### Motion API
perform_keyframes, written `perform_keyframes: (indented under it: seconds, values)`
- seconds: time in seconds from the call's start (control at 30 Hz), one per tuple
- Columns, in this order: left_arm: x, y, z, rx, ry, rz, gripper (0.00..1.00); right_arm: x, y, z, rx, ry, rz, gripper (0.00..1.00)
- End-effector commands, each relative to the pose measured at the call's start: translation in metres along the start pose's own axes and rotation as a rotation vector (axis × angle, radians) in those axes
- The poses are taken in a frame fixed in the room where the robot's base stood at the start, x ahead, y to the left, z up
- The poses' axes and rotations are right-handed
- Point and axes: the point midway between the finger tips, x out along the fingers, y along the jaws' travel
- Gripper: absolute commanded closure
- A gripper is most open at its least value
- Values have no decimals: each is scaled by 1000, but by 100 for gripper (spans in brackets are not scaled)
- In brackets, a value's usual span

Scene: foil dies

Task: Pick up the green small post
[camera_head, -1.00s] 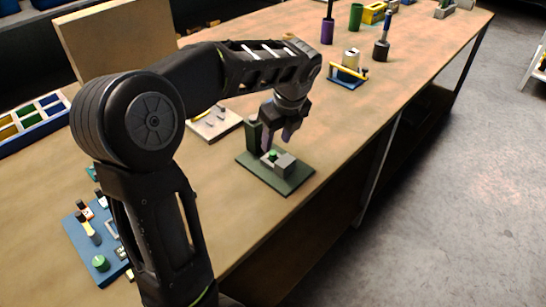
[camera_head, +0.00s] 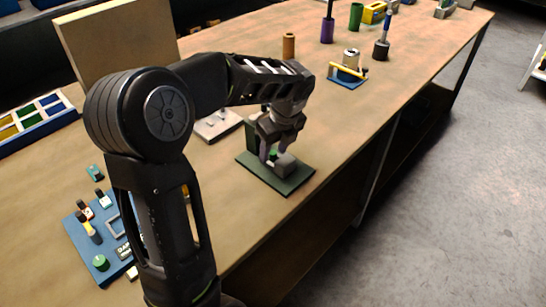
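A small green post (camera_head: 273,155) stands on the dark green base plate (camera_head: 289,187), beside a grey block (camera_head: 286,165). My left gripper (camera_head: 273,151) points down over this plate. Its fingers are apart, one on each side of the green post, low near the plate. The fingers partly hide the post, and contact with it does not show. Another short green cylinder (camera_head: 101,262) sits on the blue plate at the lower left. My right gripper is not in view.
A blue plate (camera_head: 88,248) with several small parts lies at left, partly behind my arm. A blue fixture with a yellow bar (camera_head: 347,72) and an orange-brown cylinder (camera_head: 289,46) stand farther back. The table's right edge is close to the green plate.

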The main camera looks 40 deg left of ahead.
Motion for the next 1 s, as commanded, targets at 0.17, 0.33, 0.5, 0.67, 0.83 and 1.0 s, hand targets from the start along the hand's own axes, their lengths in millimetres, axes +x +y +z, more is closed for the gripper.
perform_keyframes:
  seconds: [0.17, 0.33, 0.5, 0.67, 0.83, 1.0]
  values:
    - [0, 0, 0, 0, 0, 0, 71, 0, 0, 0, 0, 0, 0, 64]
    - [0, 0, 0, 0, 0, 0, 85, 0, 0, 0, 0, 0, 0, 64]
    - [0, 0, 0, 0, 0, 0, 99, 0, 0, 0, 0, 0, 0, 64]
    - [0, 0, 0, 0, 0, 0, 100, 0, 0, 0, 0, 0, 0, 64]
    - [0, 0, 0, 0, 0, 0, 100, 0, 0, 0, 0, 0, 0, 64]
    - [0, 0, 0, 0, 0, -1, 100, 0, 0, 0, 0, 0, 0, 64]
